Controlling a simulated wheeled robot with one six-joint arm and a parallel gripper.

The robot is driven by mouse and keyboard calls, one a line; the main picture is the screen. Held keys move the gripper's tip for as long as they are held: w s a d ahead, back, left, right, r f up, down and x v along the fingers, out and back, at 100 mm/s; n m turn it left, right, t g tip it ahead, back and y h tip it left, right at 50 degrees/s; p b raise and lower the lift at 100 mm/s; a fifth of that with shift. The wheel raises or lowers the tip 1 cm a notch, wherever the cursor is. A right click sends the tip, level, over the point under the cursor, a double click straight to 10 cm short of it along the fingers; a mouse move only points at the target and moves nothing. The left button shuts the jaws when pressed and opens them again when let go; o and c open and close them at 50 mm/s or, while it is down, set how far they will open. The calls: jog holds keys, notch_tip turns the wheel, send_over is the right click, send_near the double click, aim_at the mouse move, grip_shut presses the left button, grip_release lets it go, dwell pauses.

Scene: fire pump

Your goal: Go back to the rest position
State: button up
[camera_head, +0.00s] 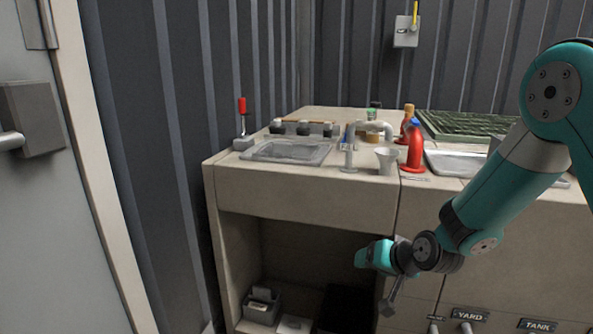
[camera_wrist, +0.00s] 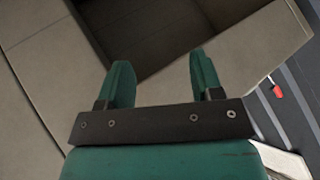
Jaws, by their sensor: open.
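My gripper (camera_wrist: 163,85) shows in the wrist view with its two teal fingers apart and nothing between them. In the head view my teal and grey arm reaches in from the right. Its end, with my gripper (camera_head: 388,304), hangs low in front of the counter (camera_head: 290,196), beside the open space under it. The gripper's fingers are small and hard to make out there. In the wrist view the fingers point toward the dark opening below the counter (camera_wrist: 235,60). I cannot tell from these views whether anything touches the counter.
A grey bin (camera_head: 262,308) sits in the lower opening. A door (camera_head: 50,200) stands left.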

jog(key=s+a+r+n+g+y, duration=0.1)
jog(key=s+a+r+n+g, duration=0.1)
jog(key=s+r, duration=0.45)
jog(key=s+a+r+n+g, duration=0.2)
jog(key=s+a+r, duration=0.1)
jog(key=s+r, duration=0.3)
jog(key=s+d+r+n+g+h, duration=0.1)
jog(key=s+r+n+g, duration=0.15)
jog(key=s, duration=0.75)
jog(key=s+d+r+n+g+h, duration=0.1)
jog(key=s+d+r+n+g, duration=0.15)
jog(key=s, duration=0.85)
notch_tip(320, 180, up, 26)
jog(key=a+p, duration=0.1)
jog(key=p, duration=2.5)
jog(key=shift+w+f+m+t, duration=0.2)
jog(key=shift+w+m+t, duration=0.1)
jog(key=shift+w, duration=0.15)
